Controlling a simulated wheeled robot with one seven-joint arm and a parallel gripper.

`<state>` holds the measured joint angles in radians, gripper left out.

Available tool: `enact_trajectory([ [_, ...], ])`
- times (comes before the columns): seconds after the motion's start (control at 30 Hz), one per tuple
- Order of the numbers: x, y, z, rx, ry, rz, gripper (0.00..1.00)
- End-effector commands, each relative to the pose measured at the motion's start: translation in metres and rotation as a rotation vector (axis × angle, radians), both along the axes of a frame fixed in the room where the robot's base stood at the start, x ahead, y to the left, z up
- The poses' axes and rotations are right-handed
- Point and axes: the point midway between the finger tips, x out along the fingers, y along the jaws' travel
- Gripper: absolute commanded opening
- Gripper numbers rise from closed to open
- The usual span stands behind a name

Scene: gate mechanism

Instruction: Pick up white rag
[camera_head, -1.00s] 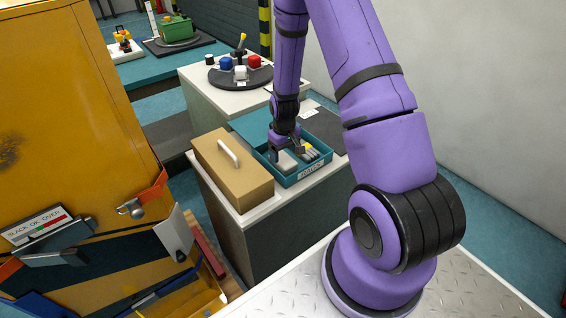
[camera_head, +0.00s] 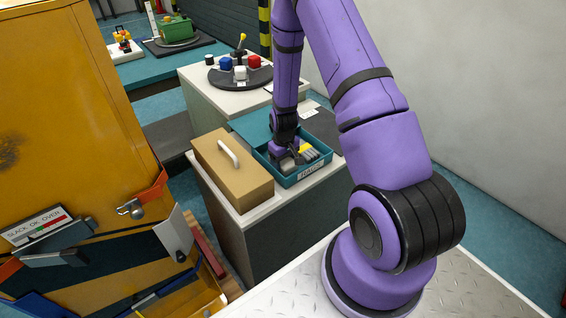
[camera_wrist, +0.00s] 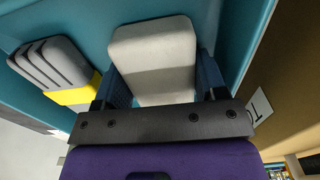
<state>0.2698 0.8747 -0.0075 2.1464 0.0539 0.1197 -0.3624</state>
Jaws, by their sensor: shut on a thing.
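The white rag (camera_wrist: 153,58) is a pale, rounded block-like pad with a greyer lower part. It lies inside the teal box (camera_head: 318,166), and in the wrist view it sits between the two fingers of my gripper (camera_wrist: 160,88). My gripper (camera_head: 287,163) reaches down into the box and is shut on the rag. In the head view the gripper mostly hides the rag. I cannot tell whether the rag is clear of the box floor.
A grey item with a yellow band (camera_wrist: 55,68) lies beside the rag in the box. A tan box with a handle (camera_head: 232,172) stands to the left on the same counter. A dark round stand with coloured knobs (camera_head: 241,76) is behind. An orange cabinet (camera_head: 70,110) is at left.

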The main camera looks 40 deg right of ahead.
Motion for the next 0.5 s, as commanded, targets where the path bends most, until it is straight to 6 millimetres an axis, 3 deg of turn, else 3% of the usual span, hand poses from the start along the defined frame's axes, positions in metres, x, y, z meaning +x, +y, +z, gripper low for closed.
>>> enact_trajectory([
  [0.27, 0.0, 0.0, 0.007, 0.0, -0.001, 0.0, 0.42],
  [0.5, 0.001, 0.0, 0.034, -0.001, -0.002, 0.0, 0.42],
])
